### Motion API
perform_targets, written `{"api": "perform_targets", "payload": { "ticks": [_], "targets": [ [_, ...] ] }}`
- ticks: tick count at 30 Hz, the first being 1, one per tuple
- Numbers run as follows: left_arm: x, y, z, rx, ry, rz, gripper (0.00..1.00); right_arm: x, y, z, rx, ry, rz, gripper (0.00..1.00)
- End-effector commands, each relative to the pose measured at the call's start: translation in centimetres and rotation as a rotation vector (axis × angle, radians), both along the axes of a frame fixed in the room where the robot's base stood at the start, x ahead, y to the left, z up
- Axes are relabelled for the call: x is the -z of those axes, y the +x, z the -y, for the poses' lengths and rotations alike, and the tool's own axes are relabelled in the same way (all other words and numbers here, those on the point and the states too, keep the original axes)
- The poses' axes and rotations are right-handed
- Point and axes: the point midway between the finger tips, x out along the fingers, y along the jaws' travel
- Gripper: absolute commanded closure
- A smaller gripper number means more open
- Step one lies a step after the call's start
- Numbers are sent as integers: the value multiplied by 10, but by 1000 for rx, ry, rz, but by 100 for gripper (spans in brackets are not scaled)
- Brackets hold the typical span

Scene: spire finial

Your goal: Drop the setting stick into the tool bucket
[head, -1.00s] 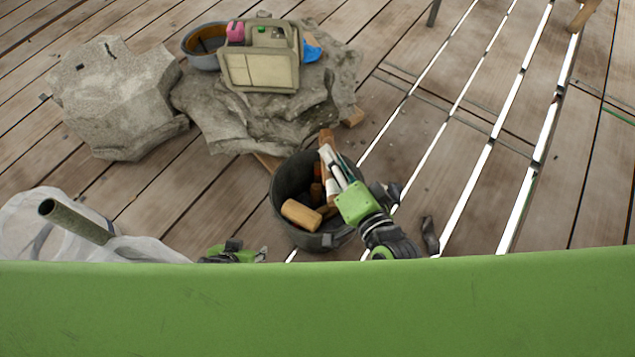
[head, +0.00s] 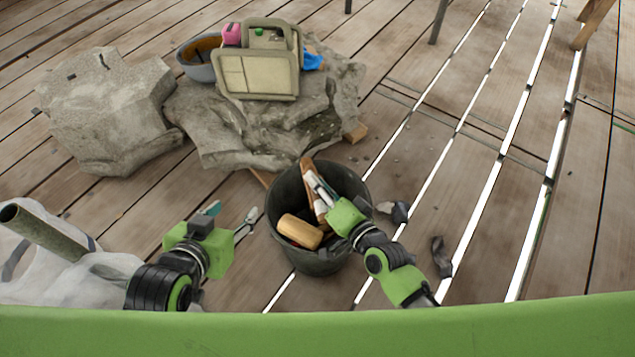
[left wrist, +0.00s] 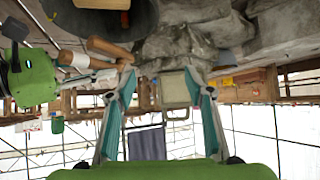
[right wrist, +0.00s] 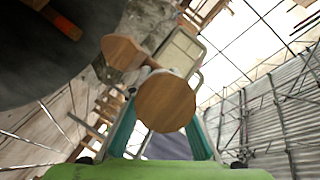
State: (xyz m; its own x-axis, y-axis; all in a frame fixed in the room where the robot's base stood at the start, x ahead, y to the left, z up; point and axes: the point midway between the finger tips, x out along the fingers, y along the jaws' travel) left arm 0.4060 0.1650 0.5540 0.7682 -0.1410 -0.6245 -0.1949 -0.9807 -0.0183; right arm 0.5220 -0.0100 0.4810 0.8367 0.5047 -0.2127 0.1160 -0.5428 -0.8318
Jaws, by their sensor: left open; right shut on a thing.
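The setting stick (head: 307,170), a brown wooden piece, is gripped by my right gripper (head: 316,186) over the mouth of the dark tool bucket (head: 318,266). Its round wooden end (right wrist: 166,102) fills the middle of the right wrist view, between the fingers. How far it reaches below the rim is unclear. A tan wooden cylinder (head: 299,231) lies inside the bucket. My left gripper (head: 232,213) is open and empty, left of the bucket. In the left wrist view, its fingers (left wrist: 165,85) stand apart, with the stick (left wrist: 75,59) beyond at the left.
Large grey stones (head: 108,105) lie behind the bucket. A beige case (head: 257,77), a grey bowl (head: 198,71) and a pink item (head: 231,34) rest on them. A white bag with a tube (head: 40,232) is at left. Dark scraps (head: 441,257) lie right of the bucket.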

Motion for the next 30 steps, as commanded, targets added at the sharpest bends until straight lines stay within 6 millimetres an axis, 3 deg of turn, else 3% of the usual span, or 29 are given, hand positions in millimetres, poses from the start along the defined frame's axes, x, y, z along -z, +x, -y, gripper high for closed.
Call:
{"api": "perform_targets", "payload": {
  "ticks": [15,30],
  "targets": [
    [-59,45,20,23,-77,329,52,14,0,0,1,1,2,100],
    [-132,63,35,44,-161,667,52,27,0,0,1,1,2,100]
  ]
}}
